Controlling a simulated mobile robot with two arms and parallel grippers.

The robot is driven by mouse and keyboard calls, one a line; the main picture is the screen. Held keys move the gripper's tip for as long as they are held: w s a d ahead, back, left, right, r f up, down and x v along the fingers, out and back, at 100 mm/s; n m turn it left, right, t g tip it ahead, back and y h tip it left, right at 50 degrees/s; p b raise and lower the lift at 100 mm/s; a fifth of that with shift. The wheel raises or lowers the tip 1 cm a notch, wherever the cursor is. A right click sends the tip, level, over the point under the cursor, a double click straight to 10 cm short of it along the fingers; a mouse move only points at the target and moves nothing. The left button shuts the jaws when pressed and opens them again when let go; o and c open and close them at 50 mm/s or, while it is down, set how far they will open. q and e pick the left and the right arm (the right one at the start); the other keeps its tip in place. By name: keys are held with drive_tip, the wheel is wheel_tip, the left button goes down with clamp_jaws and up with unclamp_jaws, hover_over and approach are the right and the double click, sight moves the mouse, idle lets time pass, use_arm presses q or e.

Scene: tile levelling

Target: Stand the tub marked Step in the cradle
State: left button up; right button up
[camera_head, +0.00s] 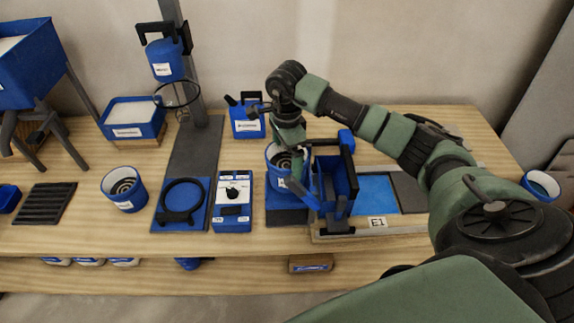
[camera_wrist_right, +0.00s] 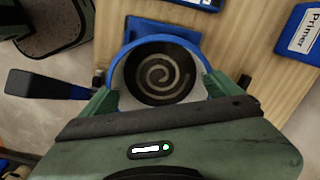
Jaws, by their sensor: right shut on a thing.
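My right gripper (camera_head: 288,148) is shut on a blue tub (camera_head: 275,156) with a white label too small to read, so I cannot tell if it is the one marked Step. In the right wrist view the tub (camera_wrist_right: 126,75) sits between the fingers of the gripper (camera_wrist_right: 160,92), its open top showing a pale spiral on dark contents. A similar labelled tub (camera_head: 110,183) stands to the left. Nothing in view is clearly labelled as the cradle. My left gripper is not in view.
A blue holder with a dark handle (camera_head: 340,178) stands close right of the held tub. A blue control box (camera_head: 233,212) and a mixer stand with a dark ring (camera_head: 182,181) are left. A blue can (camera_head: 247,127) is behind. Another tub (camera_head: 541,185) is far right.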

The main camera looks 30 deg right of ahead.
sight(287, 167)
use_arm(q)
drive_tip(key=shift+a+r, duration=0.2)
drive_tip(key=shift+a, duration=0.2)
use_arm(e)
drive_tip(key=shift+f, duration=1.85)
drive_tip(key=o, duration=1.8)
drive_tip(key=shift+f, duration=0.15)
drive_tip(key=shift+c, duration=0.2)
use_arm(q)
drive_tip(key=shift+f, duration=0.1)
use_arm(e)
drive_tip(key=shift+s, duration=0.1)
drive_tip(key=shift+r, duration=0.2)
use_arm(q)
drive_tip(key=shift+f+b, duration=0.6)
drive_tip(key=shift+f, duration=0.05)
use_arm(e)
wheel_tip(287, 167, up, 12)
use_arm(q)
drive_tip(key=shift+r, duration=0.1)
